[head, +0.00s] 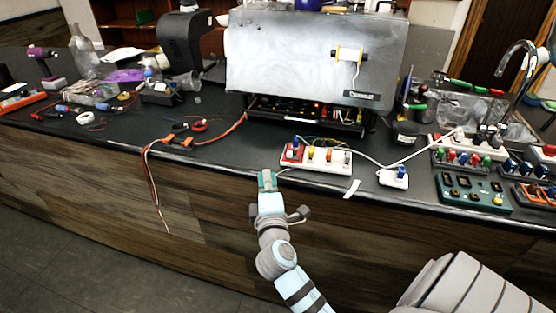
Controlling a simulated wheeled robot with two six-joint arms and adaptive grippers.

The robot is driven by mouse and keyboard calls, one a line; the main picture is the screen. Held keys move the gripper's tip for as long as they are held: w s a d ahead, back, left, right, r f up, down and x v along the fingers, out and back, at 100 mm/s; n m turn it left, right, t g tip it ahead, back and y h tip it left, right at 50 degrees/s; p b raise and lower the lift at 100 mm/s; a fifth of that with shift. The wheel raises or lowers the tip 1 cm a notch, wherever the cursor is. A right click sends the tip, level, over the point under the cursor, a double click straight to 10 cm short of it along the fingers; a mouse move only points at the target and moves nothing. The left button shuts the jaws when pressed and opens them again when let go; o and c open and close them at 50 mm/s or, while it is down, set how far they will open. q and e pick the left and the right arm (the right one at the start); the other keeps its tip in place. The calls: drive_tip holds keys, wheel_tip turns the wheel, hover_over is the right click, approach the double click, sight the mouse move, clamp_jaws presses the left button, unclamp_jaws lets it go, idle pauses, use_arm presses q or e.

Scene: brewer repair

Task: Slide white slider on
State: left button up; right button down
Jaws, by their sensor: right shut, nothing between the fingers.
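A white switch panel (330,163) lies at the counter's front edge, right of centre. It carries a row of small coloured controls, with a blue one on a red base (292,152) at its left end. A small pale control near its right end (347,158) may be the white slider, but it is too small to tell, as is its position. My right gripper (266,177) is shut and empty at the counter edge, just left of and below the panel, apart from it. My left gripper is not in view.
A large metal brewer casing (290,55) stands behind the panel. A small white switch box (393,177) with a cable sits to the right. A green control board (472,193) is further right. Orange wires (158,190) hang over the edge at left.

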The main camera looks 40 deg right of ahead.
sight(264, 165)
drive_tip(key=b+x, duration=0.1)
drive_tip(key=x, duration=0.9)
drive_tip(key=shift+w+a+f, duration=0.1)
drive_tip(key=s+d+p, duration=0.1)
drive_tip(key=s+d, duration=0.1)
drive_tip(key=shift+s+d, duration=0.1)
drive_tip(key=shift+s, duration=0.3)
drive_tip(key=shift+s+d, duration=0.15)
drive_tip(key=shift+s, duration=0.1)
drive_tip(key=shift+s+d+p, duration=0.3)
drive_tip(key=shift+s+d, duration=0.45)
drive_tip(key=shift+s, duration=0.2)
